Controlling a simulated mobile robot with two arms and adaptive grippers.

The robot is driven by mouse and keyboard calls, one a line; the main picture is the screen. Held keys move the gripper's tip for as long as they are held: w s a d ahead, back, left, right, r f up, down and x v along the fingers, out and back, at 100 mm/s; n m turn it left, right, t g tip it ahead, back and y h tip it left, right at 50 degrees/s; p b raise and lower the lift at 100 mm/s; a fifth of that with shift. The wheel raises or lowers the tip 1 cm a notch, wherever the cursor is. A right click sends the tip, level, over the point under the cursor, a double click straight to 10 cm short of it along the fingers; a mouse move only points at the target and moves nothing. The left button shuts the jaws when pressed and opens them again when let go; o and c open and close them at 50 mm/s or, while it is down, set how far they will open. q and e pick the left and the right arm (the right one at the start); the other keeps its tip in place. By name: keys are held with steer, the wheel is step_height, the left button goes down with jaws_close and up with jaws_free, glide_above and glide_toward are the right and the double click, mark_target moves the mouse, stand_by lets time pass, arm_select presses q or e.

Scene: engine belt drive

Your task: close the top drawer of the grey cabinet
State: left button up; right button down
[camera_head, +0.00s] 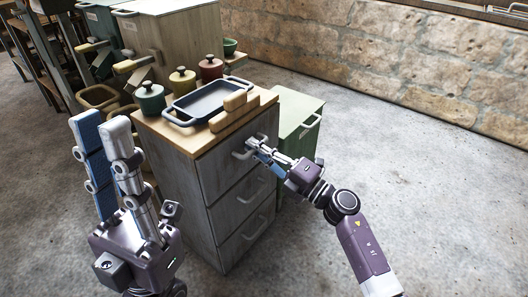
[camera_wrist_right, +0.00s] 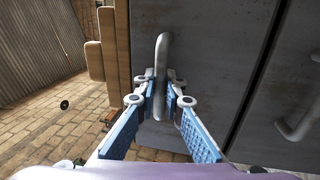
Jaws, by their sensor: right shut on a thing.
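The grey cabinet (camera_head: 180,190) stands at the centre of the head view with a wooden top and three drawers. The top drawer (camera_head: 213,168) looks about flush with the drawers below; I cannot tell if a small gap is left. My right gripper (camera_head: 254,148) is shut on the top drawer's handle (camera_head: 240,153). In the right wrist view the light grey handle (camera_wrist_right: 162,55) runs between the two blue-padded fingers, close to the drawer front (camera_wrist_right: 215,65). My left gripper (camera_head: 101,118) is raised left of the cabinet, its fingers apart and empty.
A green cabinet (camera_head: 298,106) stands behind. The floor at right is clear.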

steer(key=c, duration=2.5)
jaws_free()
steer(key=shift+o, duration=0.9)
steer(key=shift+w+a, duration=0.1)
steer(key=shift+a, duration=0.05)
steer(key=v, duration=1.2)
